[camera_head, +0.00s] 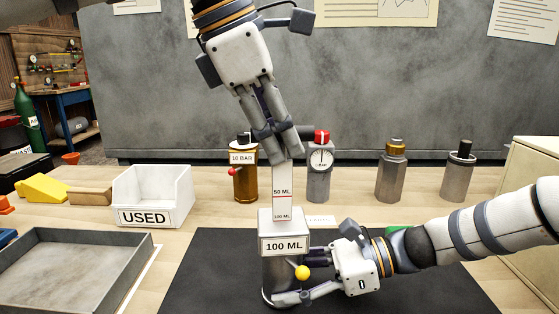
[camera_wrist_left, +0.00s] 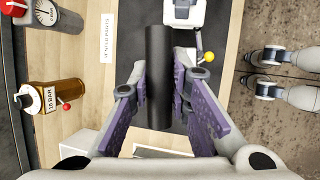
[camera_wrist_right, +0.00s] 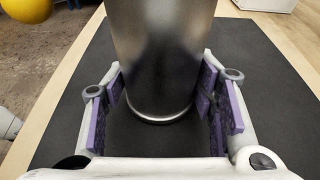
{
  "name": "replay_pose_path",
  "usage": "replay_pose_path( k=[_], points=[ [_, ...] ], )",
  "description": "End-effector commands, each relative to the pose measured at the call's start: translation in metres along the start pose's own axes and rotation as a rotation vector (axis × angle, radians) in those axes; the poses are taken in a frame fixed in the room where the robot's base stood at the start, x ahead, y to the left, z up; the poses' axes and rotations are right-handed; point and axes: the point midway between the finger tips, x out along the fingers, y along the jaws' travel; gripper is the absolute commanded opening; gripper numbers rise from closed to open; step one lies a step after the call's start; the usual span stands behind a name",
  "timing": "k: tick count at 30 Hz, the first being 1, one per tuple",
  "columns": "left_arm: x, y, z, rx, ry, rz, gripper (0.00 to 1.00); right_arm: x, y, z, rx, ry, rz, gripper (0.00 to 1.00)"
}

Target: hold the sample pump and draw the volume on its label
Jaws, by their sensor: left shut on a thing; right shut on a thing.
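The sample pump has a metal body (camera_head: 280,283) standing upright on the black mat, a white head labelled 100 ML (camera_head: 285,245) and a white scale rod (camera_head: 282,190) rising from it. The 50 ML mark shows well above the head; the 100 ML mark shows just above its top. My left gripper (camera_head: 285,143) is shut on the dark pump handle (camera_wrist_left: 158,75) at the rod's top. My right gripper (camera_head: 292,280) is shut on the pump body, which also shows between its pads in the right wrist view (camera_wrist_right: 160,50). A yellow ball knob (camera_head: 302,272) sits in front of the body.
An amber 10 BAR bottle (camera_head: 246,182), a gauge cylinder with a red top (camera_head: 319,185) and two metal cylinders (camera_head: 391,178) (camera_head: 459,178) stand behind. A white USED bin (camera_head: 172,188) and a grey tray (camera_head: 112,290) are at left. The black mat (camera_head: 205,280) is clear left of the pump.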

Motion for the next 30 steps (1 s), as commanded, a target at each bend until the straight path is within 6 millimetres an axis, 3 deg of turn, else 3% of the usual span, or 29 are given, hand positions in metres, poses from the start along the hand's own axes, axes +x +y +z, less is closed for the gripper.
replay_pose_path(
  k=[7, 8, 10, 11, 20, 23, 30],
  points=[
    [-0.001, 0.002, 0.0, 0.001, -0.002, 0.006, 0.0, 0.001, 0.002, -0.002, 0.002, 0.001, 0.006, 0.3],
    [-0.001, 0.002, 0.0, 0.001, -0.001, 0.006, 0.2, 0.001, 0.002, -0.001, 0.002, 0.001, 0.006, 0.3],
    [-0.001, 0.001, 0.0, 0.001, -0.002, 0.006, 0.36, 0.001, 0.002, -0.001, 0.002, 0.001, 0.006, 0.3],
    [-0.001, 0.001, 0.0, 0.001, -0.001, 0.005, 0.38, 0.001, 0.002, -0.001, 0.002, 0.001, 0.006, 0.3],
    [-0.003, 0.001, 0.0, 0.0, -0.001, 0.002, 0.38, 0.001, 0.002, -0.001, 0.002, 0.001, 0.004, 0.3],
    [-0.018, 0.001, 0.0, -0.001, -0.002, 0.004, 0.38, 0.001, 0.001, -0.001, 0.002, 0.001, 0.004, 0.3],
    [-0.082, 0.001, 0.001, -0.001, -0.002, 0.006, 0.38, 0.001, 0.001, -0.001, 0.002, 0.001, 0.003, 0.3]
  ],
)
